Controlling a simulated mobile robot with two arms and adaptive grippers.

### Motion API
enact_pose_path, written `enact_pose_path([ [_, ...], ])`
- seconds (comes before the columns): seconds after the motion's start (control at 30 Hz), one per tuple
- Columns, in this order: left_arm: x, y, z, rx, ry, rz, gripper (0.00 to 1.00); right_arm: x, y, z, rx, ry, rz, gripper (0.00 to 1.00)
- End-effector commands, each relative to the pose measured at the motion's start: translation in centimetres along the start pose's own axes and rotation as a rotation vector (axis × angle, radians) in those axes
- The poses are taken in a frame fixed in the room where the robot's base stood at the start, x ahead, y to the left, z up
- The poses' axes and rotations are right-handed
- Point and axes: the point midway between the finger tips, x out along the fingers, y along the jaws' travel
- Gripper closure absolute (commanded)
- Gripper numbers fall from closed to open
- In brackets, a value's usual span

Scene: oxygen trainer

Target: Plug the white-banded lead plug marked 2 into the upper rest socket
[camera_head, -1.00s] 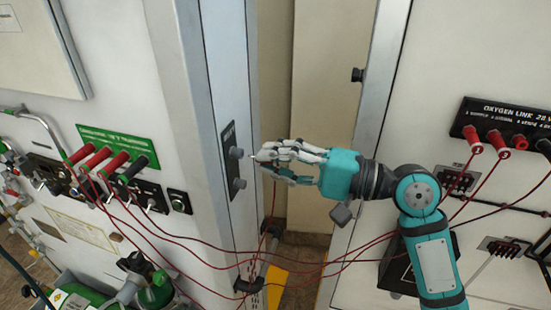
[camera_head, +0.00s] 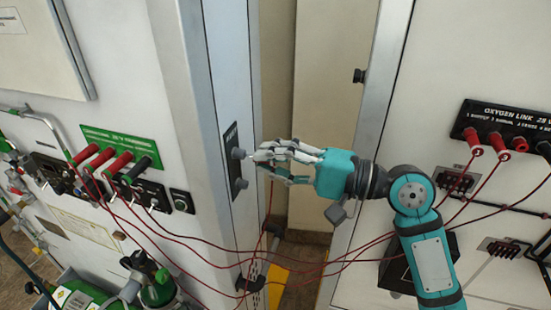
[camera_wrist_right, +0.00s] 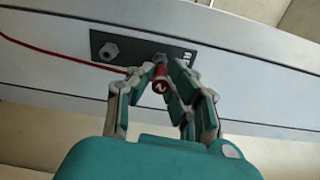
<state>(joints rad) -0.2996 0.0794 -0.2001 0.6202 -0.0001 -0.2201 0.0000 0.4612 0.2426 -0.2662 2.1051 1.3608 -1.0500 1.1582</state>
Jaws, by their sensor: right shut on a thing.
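My right gripper (camera_head: 262,154) is shut on a red plug marked 2 (camera_wrist_right: 159,80), which also shows between the fingers in the right wrist view. The plug's tip points at the upper rest socket (camera_head: 237,153), a grey round knob-like fitting on a dark plate. The right wrist view shows the plug lined up with this socket (camera_wrist_right: 160,58), at or against it; I cannot tell how far in it is. In the head view the fingers hide the plug's body. The lower socket (camera_head: 240,183) is empty. My left gripper is not in view.
A green-labelled panel (camera_head: 115,140) at left holds red and black plugs. At right, a black oxygen link panel (camera_head: 505,125) holds red plugs. Red leads (camera_head: 200,240) hang across the gap below my right arm. A green cylinder (camera_head: 158,290) stands lower left.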

Motion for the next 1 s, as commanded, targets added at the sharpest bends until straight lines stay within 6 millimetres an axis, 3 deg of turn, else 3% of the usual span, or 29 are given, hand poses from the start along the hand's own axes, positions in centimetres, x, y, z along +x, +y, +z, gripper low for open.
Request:
enact_pose_path([
  [0.93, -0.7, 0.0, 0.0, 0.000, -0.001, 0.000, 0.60, 1.9, -0.1, 0.0, -0.001, 0.000, 0.000, 1.00],
  [0.97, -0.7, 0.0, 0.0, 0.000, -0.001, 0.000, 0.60, 1.9, 0.0, 0.0, -0.001, 0.000, 0.000, 0.82],
  [1.0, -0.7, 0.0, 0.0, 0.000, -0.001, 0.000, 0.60, 1.9, 0.0, 0.0, -0.001, 0.000, 0.000, 0.76],
])
